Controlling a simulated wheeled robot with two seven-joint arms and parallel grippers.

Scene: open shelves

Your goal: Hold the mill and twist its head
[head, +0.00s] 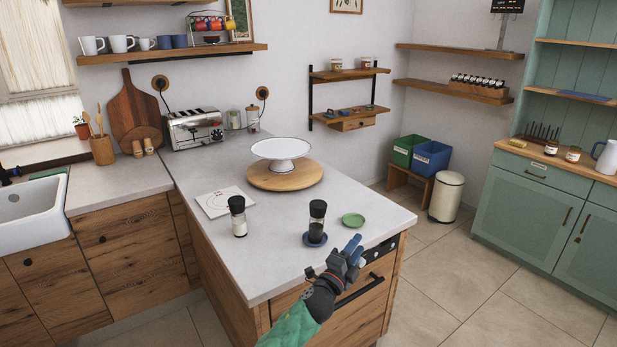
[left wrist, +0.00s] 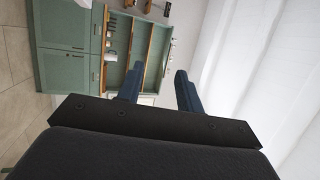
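Two mills stand upright on the pale worktop in the head view. One mill (head: 238,222) has a black head and a clear body with pale contents. The other mill (head: 317,225) has a black head and dark contents, and stands on a small blue coaster (head: 315,240). My left gripper (head: 354,246) is at the worktop's front edge, to the right of and nearer than the dark mill, apart from both mills. In the left wrist view its two blue fingers (left wrist: 158,88) are spread with nothing between them. My right gripper is not in view.
A green coaster (head: 353,219) lies just beyond my left gripper. A round wooden board (head: 262,181) with a white cake stand (head: 281,149) and a white printed sheet (head: 224,202) lie farther back. The front left of the worktop (head: 268,265) is bare.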

